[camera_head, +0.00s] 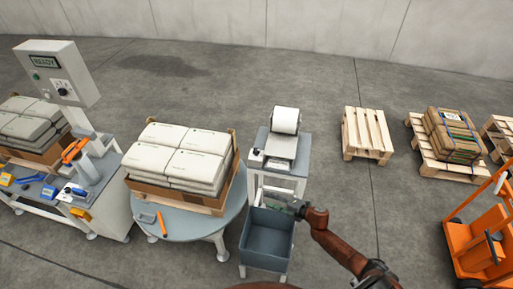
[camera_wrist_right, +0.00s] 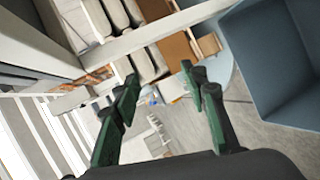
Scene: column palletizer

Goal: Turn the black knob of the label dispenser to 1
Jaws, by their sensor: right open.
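The label dispenser (camera_head: 281,147) stands on a small grey stand right of the round table and carries a white label roll (camera_head: 286,120). A small dark spot at its left front may be the black knob (camera_head: 257,152); its setting is too small to read. My right gripper (camera_head: 294,204) is in front of the stand, below the dispenser's top and at the right rim of the blue-grey bin. In the right wrist view my right gripper (camera_wrist_right: 160,77) has its green fingers apart with nothing between them. The knob is not recognisable there. My left gripper is not in view.
The blue-grey bin (camera_head: 265,238) hangs at the stand's front; it fills the right of the wrist view (camera_wrist_right: 280,60). The round table (camera_head: 190,226) bears a carton of sacks (camera_head: 184,158). A READY control box (camera_head: 57,72) stands left. Pallets (camera_head: 367,134) and an orange truck (camera_head: 490,235) are right.

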